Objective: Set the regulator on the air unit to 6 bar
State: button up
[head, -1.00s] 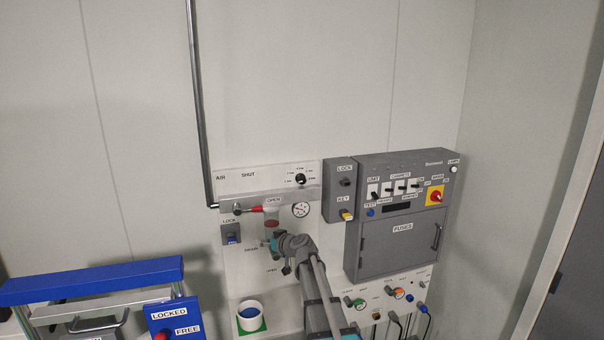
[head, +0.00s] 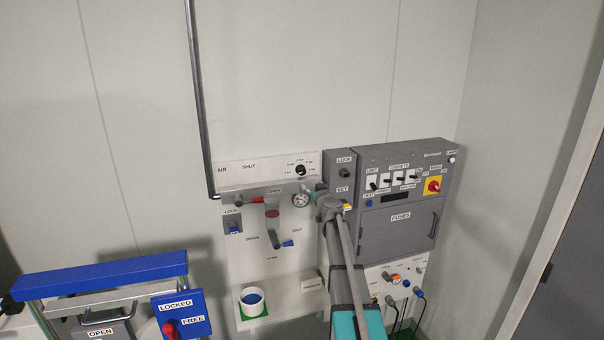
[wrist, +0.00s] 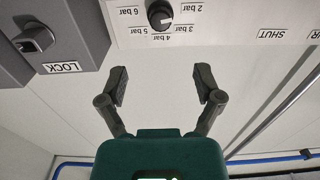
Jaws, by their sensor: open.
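The regulator is a black round knob (head: 300,170) on the white air unit panel (head: 235,172), with bar labels around it. In the wrist view the knob (wrist: 160,15) is at the top edge, with labels from 2 bar to 6 bar, upside down. A white mark shows on the knob, but I cannot tell surely which label it points at. My gripper (wrist: 161,85) is open and empty, its two fingers spread below the knob in that picture and apart from it.
A grey lock and key box (head: 341,166) stands close right of the knob; it also shows in the wrist view (wrist: 60,45). The fuse cabinet (head: 400,220) is farther right. A red-handled valve, filter bowl (head: 271,212) and blue-tipped drain lever (head: 288,243) are left of my arm.

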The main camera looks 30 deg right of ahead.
aim_at(303, 172)
jog(key=w, duration=0.4)
jog(key=w+d, duration=0.1)
jog(key=w, duration=0.4)
jog(key=w+d, duration=0.1)
jog(key=w, duration=0.3)
jog(key=shift+w+d, duration=0.1)
jog(key=shift+w, duration=0.2)
jog(key=c, duration=1.1)
jog(key=shift+c, duration=0.2)
